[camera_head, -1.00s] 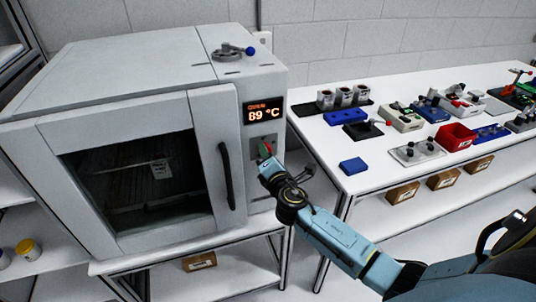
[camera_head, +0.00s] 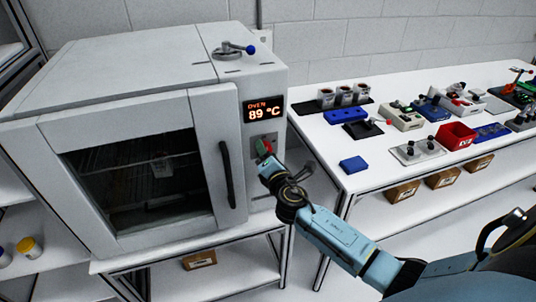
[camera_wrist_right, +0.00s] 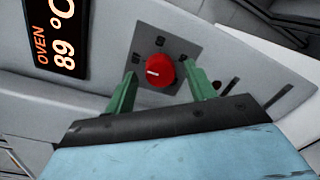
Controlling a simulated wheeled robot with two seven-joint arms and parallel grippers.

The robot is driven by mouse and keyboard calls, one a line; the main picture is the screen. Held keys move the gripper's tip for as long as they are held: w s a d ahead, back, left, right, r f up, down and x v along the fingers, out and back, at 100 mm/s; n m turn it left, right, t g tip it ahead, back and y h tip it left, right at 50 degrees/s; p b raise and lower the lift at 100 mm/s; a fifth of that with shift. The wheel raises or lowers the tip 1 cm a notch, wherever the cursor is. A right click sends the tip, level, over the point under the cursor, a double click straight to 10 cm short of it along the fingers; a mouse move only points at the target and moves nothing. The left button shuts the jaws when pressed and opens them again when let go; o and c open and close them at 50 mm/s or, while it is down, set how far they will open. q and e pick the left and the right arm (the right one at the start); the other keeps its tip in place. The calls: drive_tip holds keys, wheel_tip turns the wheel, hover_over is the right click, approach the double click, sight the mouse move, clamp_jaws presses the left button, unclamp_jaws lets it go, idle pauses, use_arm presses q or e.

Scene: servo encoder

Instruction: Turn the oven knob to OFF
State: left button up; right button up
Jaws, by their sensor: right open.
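The oven (camera_head: 140,70) stands at the left, with a display (camera_head: 264,109) reading 89 °C. The red knob (camera_wrist_right: 159,71) sits on a grey plate below the display, and its white mark points left in the right wrist view. Small dark labels surround the knob, too small to read surely. My right gripper (camera_wrist_right: 163,77) is open, with a green finger on either side of the knob; a gap shows on each side. In the head view the right gripper (camera_head: 265,154) is at the oven's control panel and partly hides the knob. My left gripper is out of view.
The oven door handle (camera_head: 227,175) is left of my right gripper. A valve with a blue-tipped lever (camera_head: 234,50) is on top of the oven. A white table (camera_head: 322,160) with several devices, a red bin (camera_head: 456,134) and a blue block (camera_head: 353,165) stands at the right.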

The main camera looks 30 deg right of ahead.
drive_tip(key=shift+s, duration=0.1)
drive_tip(key=v, duration=1.3)
drive_tip(key=shift+b, duration=0.35)
drive_tip(key=shift+s+a, duration=0.1)
drive_tip(key=s+f+m+g+y+b, duration=0.1)
drive_tip(key=s+f+m+g, duration=0.35)
drive_tip(key=f, duration=1.15)
drive_tip(key=s+f+m+g+y+b, duration=0.1)
drive_tip(key=s+f+m+g+b, duration=0.25)
drive_tip(key=f, duration=1.25)
drive_tip(key=s+a+f+m+g+y, duration=0.1)
drive_tip(key=s+f+m+g, duration=0.1)
drive_tip(key=s+f, duration=0.5)
drive_tip(key=s+a+f+m+g+y+b, duration=0.1)
drive_tip(key=s+f+m, duration=0.4)
drive_tip(key=s, duration=0.9)
drive_tip(key=s+a+f+m+g, duration=0.3)
drive_tip(key=s+f+m+g, duration=0.1)
drive_tip(key=s+f, duration=0.5)
drive_tip(key=shift+s+f+g+y, duration=0.4)
drive_tip(key=shift+s+g, duration=0.1)
drive_tip(key=shift+s, duration=0.25)
drive_tip(key=shift+a, duration=0.1)
drive_tip(key=shift+c, duration=0.4)
